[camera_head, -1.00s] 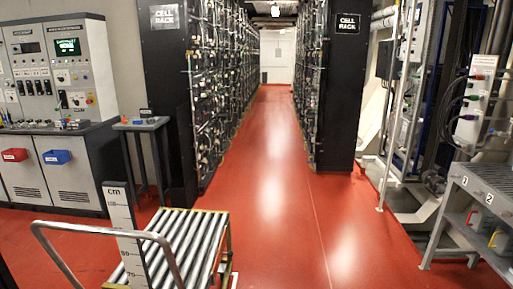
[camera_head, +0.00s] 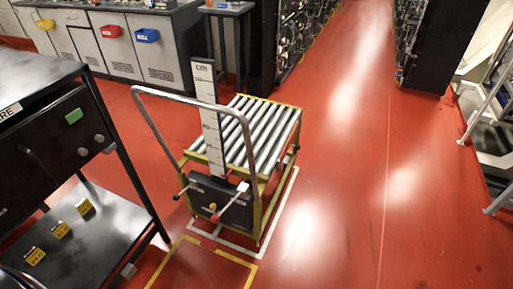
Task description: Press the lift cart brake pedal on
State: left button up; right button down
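The lift cart (camera_head: 226,160) stands near the middle of the head view. It has a yellow frame, a top of steel rollers (camera_head: 262,125), a grey push handle (camera_head: 152,130) and an upright cm scale (camera_head: 208,110). Its near end has a dark panel (camera_head: 205,190). A lever with a white tip (camera_head: 243,187), a black-tipped lever (camera_head: 177,196) and a small yellow knob (camera_head: 212,207) show there, with a small red part (camera_head: 214,218) below. I cannot tell which part is the brake pedal or its state. Neither of my grippers is in view.
A black shelf table (camera_head: 60,135) with yellow items on its lower shelf stands at left. White and yellow floor lines (camera_head: 205,247) lie around and in front of the cart. Grey cabinets (camera_head: 155,45) stand behind. Red floor (camera_head: 340,210) is open to the right.

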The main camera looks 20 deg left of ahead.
aim_at(210, 244)
jog(key=u, duration=1.25)
